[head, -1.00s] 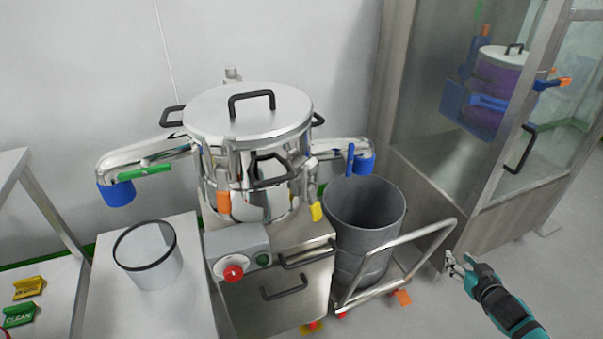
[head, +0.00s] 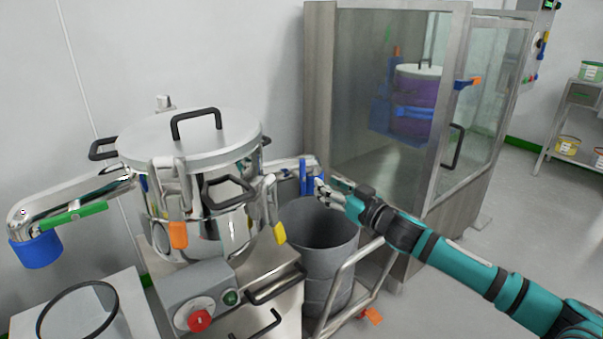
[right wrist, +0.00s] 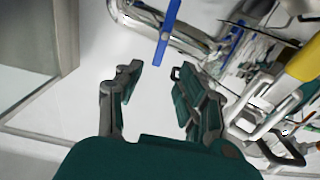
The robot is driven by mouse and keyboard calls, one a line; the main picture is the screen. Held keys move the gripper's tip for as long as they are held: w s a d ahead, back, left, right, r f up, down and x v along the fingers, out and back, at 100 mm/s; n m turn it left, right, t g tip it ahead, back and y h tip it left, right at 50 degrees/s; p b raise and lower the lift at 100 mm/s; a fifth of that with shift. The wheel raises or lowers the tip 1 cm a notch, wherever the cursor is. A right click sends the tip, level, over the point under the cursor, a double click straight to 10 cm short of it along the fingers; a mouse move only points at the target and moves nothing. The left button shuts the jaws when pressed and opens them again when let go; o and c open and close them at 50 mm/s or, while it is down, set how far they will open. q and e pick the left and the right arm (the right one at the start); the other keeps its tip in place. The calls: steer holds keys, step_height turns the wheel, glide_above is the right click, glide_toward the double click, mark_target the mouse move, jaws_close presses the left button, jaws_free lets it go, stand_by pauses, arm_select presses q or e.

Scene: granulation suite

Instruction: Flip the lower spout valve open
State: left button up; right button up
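A shiny steel vessel (head: 205,225) with a lid has two side spouts. The right spout (head: 284,167) carries an upright blue lever (head: 303,178), set across the pipe, and ends over a grey bin. The left spout (head: 80,190) has a green lever (head: 75,214) along its pipe and a blue end collar. I cannot tell for certain which one is called lower. My right gripper (head: 324,188) is just right of the blue lever. In the right wrist view, the gripper (right wrist: 157,70) is open and empty, with the blue lever (right wrist: 168,35) ahead of its fingertips, apart from them. My left gripper is out of view.
The grey bin (head: 325,262) stands on a trolley with a tubular handle (head: 345,268) under my right arm. A glass-fronted cabinet (head: 375,100) stands behind. A control box with a red button (head: 199,320) is at the vessel's front. Floor at right is clear.

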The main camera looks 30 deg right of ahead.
mark_target(304, 170)
steer(key=w, duration=1.1)
steer(key=shift+a, duration=0.4)
